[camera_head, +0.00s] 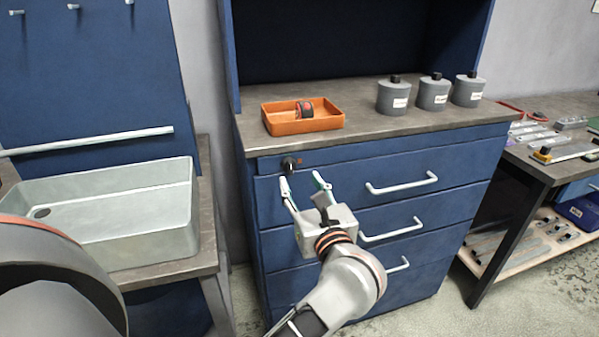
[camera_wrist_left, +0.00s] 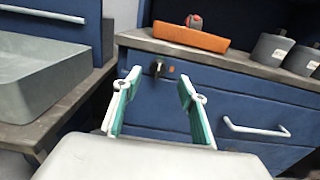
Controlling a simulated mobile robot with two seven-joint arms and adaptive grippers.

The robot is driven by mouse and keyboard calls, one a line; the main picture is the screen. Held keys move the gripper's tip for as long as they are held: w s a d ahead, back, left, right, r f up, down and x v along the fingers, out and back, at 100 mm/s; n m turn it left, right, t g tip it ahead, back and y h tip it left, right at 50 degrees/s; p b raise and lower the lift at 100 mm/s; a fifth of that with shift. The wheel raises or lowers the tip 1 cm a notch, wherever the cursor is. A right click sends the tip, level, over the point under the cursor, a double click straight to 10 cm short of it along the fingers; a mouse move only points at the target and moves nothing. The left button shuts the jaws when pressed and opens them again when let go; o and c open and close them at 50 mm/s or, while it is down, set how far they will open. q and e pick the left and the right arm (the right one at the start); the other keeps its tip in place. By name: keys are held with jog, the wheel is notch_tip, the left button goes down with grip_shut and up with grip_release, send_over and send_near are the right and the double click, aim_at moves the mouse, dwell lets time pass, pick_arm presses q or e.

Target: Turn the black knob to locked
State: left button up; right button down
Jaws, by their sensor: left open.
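The black knob (camera_head: 290,164) sits on the narrow strip at the top left of the blue drawer cabinet (camera_head: 345,155), below the worktop. A small orange-red mark shows just right of it. In the left wrist view the knob (camera_wrist_left: 158,68) lies beyond and between my fingertips. My left gripper (camera_head: 301,180) is open and empty, its fingers pointing at the cabinet front just below the knob and apart from it. It also shows in the left wrist view (camera_wrist_left: 160,85). I cannot read any lock marking. My right gripper is not in view.
An orange tray (camera_head: 275,125) with a dark and red item stands on the worktop above the knob, with three grey canisters (camera_head: 433,95) to its right. White drawer handles (camera_head: 402,186) stick out right of my gripper. A grey sink (camera_head: 110,225) stands left.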

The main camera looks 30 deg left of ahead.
aim_at(291, 166)
pick_arm(q)
jog(key=x, duration=0.8)
jog(key=shift+s, duration=0.1)
jog(key=c, duration=1.1)
